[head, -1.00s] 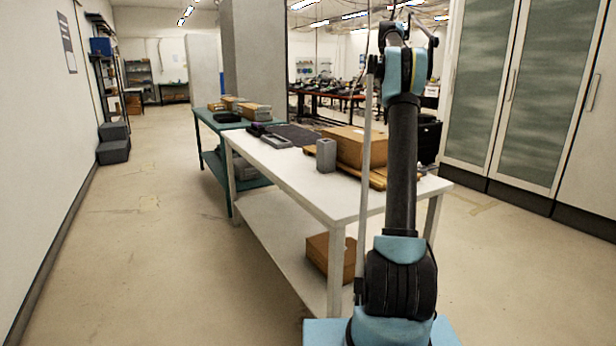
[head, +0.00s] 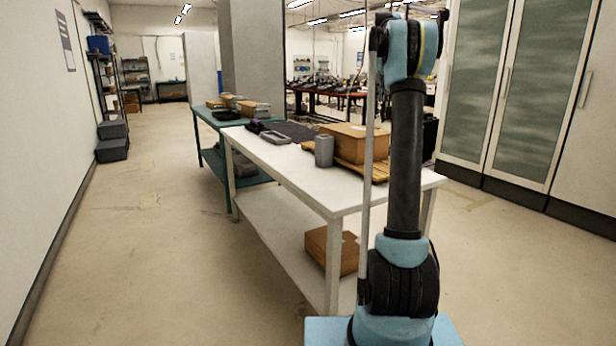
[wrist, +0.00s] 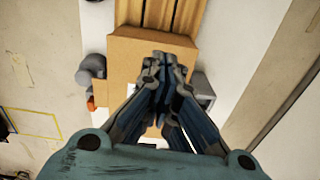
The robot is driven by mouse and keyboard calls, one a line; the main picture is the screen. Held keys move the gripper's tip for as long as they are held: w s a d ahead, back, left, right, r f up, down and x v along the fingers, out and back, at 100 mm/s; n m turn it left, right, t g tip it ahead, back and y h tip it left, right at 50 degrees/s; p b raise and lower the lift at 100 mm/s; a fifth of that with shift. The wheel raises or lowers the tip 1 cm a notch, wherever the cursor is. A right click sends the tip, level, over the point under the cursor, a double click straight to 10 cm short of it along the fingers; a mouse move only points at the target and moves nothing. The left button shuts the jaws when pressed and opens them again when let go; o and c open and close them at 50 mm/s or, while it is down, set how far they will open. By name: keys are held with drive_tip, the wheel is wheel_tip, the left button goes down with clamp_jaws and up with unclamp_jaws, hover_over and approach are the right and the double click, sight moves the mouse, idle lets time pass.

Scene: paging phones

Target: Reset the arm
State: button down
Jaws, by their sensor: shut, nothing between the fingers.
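My gripper (wrist: 163,75) is shut and empty in the wrist view. It hangs over a cardboard box (wrist: 122,70), with its fingers hiding part of the box; I cannot tell the height between them. In the head view my arm (head: 405,150) stands upright at the right, and the gripper itself is out of that picture. The same box (head: 350,139) sits on the white table there, on a wooden pallet (head: 379,170).
A grey container (head: 324,151) stands beside the box on the white table (head: 300,185). A grey tray (head: 275,137) lies farther back. Another carton (head: 328,250) is on the lower shelf. Glass-door cabinets (head: 540,90) stand right.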

drive_tip(key=s+a+f+m+t, duration=0.1)
drive_tip(key=s+a+f, duration=0.35)
drive_tip(key=s, duration=1.05)
drive_tip(key=s+a+f+m, duration=0.25)
drive_tip(key=s+f, duration=0.35)
drive_tip(key=s, duration=0.8)
drive_tip(key=s+a+f+m+t, duration=0.1)
drive_tip(key=s+a+f, duration=0.1)
drive_tip(key=s+f, duration=2.3)
drive_tip(key=shift+a+f, duration=0.35)
drive_tip(key=shift+f, duration=0.35)
